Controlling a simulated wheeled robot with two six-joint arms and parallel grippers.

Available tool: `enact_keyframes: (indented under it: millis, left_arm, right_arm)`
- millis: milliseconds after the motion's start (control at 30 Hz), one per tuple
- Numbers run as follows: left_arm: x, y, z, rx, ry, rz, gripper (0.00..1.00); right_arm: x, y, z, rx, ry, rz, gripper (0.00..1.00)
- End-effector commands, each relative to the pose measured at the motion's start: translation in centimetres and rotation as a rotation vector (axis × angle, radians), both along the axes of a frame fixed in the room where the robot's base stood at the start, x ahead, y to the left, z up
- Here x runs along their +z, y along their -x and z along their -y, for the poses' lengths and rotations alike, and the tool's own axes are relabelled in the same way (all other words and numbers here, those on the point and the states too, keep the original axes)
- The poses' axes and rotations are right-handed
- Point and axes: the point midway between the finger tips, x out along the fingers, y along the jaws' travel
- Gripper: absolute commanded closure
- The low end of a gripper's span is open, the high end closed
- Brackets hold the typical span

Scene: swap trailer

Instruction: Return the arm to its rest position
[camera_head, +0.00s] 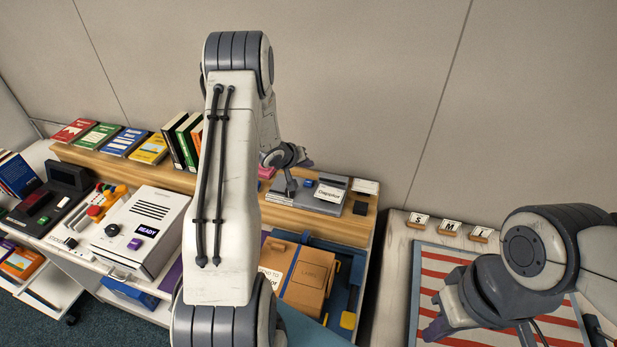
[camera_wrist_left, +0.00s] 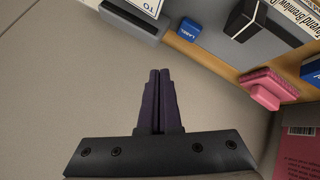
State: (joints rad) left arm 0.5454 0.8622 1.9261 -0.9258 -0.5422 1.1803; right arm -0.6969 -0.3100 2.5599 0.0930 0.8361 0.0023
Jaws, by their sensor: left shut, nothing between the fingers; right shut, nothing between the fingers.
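My left arm (camera_head: 225,190) rises through the middle of the head view and bends over the wooden shelf. Its gripper (camera_head: 303,160) is mostly hidden behind the arm, close to a grey device with a small label. In the left wrist view the purple fingers of my left gripper (camera_wrist_left: 160,75) are pressed together with nothing between them. My right arm (camera_head: 560,250) comes in from the right. My right gripper (camera_head: 433,328) is shut and empty above the red-and-white striped mat (camera_head: 438,268).
A wooden shelf (camera_head: 115,177) along the wall carries several books and the grey device (camera_head: 318,198). A white READY machine (camera_head: 145,228) stands at left. The wrist view shows a pink block (camera_wrist_left: 268,88).

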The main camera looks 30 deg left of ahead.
Motion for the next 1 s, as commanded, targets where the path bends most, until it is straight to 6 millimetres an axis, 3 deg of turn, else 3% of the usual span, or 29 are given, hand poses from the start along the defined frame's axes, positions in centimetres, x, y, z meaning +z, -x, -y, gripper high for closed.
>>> enact_keyframes:
  millis: [800,933,1000]
  left_arm:
    - [-0.1,0.0,0.1,-0.003,-0.003,-0.001,1.00]
    - [1.1,-0.7,3.5,-0.065,-0.091,-0.034,1.00]
    - [2.2,-0.6,7.0,-0.127,-0.172,-0.071,1.00]
  right_arm:
    - [-0.2,0.0,0.0,0.013,0.000,0.001,1.00]
    - [-1.5,0.0,0.0,0.011,0.000,0.001,1.00]
    - [-2.6,0.0,0.0,0.010,0.000,0.001,1.00]
